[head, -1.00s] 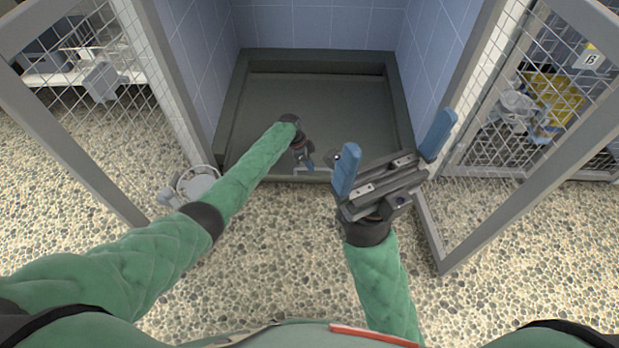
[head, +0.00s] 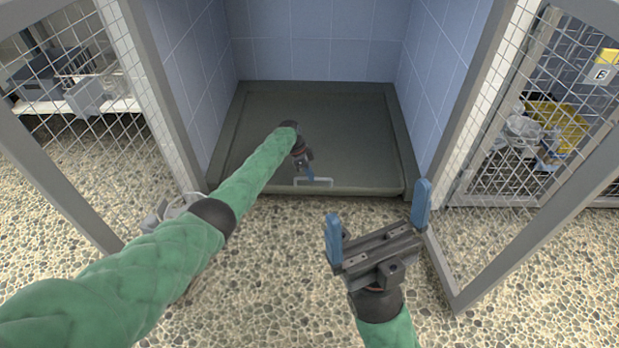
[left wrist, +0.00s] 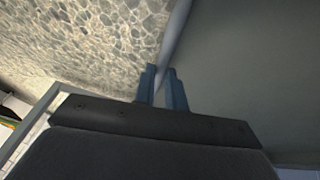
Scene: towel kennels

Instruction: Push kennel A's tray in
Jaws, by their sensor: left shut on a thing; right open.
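The tray (head: 355,150), dark grey-green with a low rim, lies in the open, blue-tiled kennel in the middle of the head view. Its front edge is at about the kennel's opening. A pale bar handle (head: 326,181) is at the tray's front. My left gripper (head: 310,176) is shut on the handle, its arm reaching over the tray. In the left wrist view the blue fingers (left wrist: 162,85) are close together at the tray's edge, and the grip itself is hard to see. My right gripper (head: 378,225) is open and empty above the floor, in front of the tray.
Open mesh doors stand at the left (head: 60,170) and right (head: 545,190) of the opening. A kennel labelled B (head: 601,74) is at the right, with a yellow basket (head: 560,125) inside. A pale round object (head: 180,208) is by the left post. The pebbled floor in front is clear.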

